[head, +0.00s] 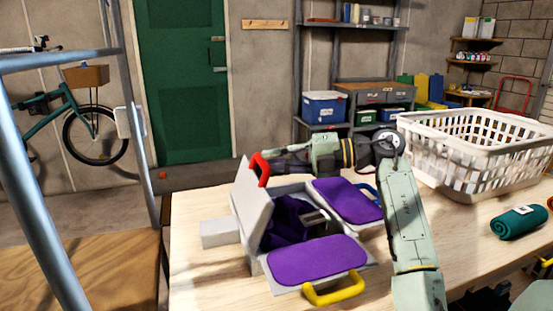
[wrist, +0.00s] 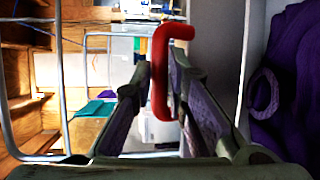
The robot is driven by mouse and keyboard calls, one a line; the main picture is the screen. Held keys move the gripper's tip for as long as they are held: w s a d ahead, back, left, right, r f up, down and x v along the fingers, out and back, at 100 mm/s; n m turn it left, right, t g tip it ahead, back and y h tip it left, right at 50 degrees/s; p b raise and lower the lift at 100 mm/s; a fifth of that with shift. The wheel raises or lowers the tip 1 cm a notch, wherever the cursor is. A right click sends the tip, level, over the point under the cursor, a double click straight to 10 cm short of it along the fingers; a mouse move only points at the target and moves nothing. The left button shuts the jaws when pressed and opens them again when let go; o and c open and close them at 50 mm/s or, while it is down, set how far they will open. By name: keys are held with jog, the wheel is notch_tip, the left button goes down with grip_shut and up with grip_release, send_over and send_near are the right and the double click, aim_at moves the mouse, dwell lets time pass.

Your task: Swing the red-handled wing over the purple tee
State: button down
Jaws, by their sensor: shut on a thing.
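The red-handled wing (head: 253,205) is a pale grey panel standing steeply raised at the left side of the folding board. In the wrist view the wing (wrist: 202,45) is at upper right. Its red handle (head: 260,169) is at the top edge. My gripper (head: 272,161) is shut on this handle (wrist: 160,105), which stands between the fingers (wrist: 160,78). The purple tee (head: 288,222) lies bunched in the middle of the board, partly hidden by the raised wing. It also shows at right in the wrist view (wrist: 290,90).
A flat purple-topped wing with a yellow handle (head: 335,290) lies at the front. Another purple-topped wing (head: 348,200) with a blue handle lies behind right, partly covered by my arm. A white laundry basket (head: 470,150) and a rolled teal towel (head: 519,222) are on the table at right.

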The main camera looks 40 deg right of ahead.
jog(key=shift+w+a+f+g, duration=0.1)
jog(key=shift+a+f+g, duration=0.15)
jog(key=shift+f, duration=0.35)
jog(key=shift+w+a+f+g, duration=0.1)
jog(key=shift+a+f+g, duration=0.1)
jog(key=shift+f, duration=0.4)
jog(key=c, duration=1.8)
grip_release()
jog(key=shift+c, duration=0.2)
jog(key=v, duration=1.2)
jog(key=shift+r, duration=0.2)
jog(key=shift+s, duration=0.15)
